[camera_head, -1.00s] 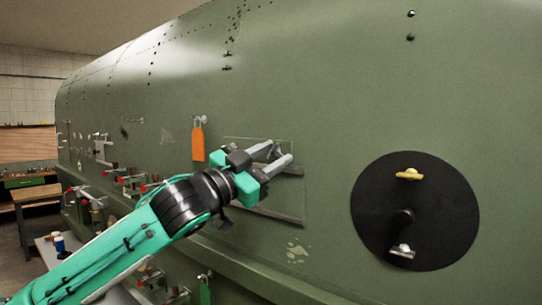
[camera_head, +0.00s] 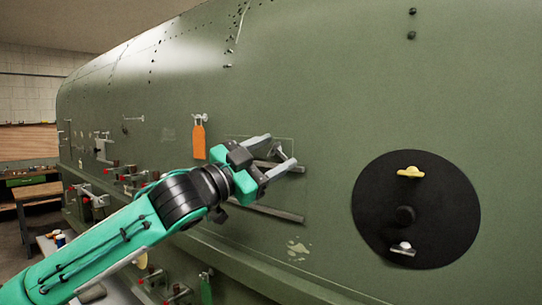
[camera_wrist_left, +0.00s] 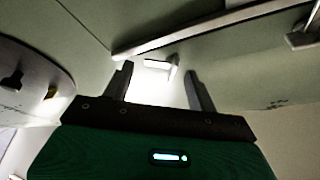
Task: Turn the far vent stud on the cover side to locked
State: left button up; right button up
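My left gripper (camera_head: 284,151) is open in front of the green fuselage side, at a rectangular vent panel (camera_head: 292,143) with dark rails (camera_head: 265,211). A small grey stud (camera_head: 281,153) shows between its fingertips. In the left wrist view the stud (camera_wrist_left: 174,66) stands beyond and between the two spread fingers (camera_wrist_left: 158,84), just below a long rail (camera_wrist_left: 200,32). No finger visibly touches it. Whether the stud is locked I cannot tell. My right gripper is not in view.
A black round cover (camera_head: 416,235) with a yellow wing stud (camera_head: 410,171) and a silver one (camera_head: 403,248) is to the right. An orange tag (camera_head: 199,141) hangs left of the panel. Red-tipped fittings (camera_head: 128,178) stick out farther left. A bench (camera_head: 38,192) stands at the far left.

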pick_arm(q)
jog(key=shift+s+a+f+b, duration=0.25)
jog(key=shift+a+f+b, duration=0.05)
jog(key=shift+b, duration=0.1)
jog(key=b+v, duration=0.6)
jog(key=v, duration=0.7)
jog(key=shift+r, duration=0.15)
jog(key=shift+s+d, duration=0.1)
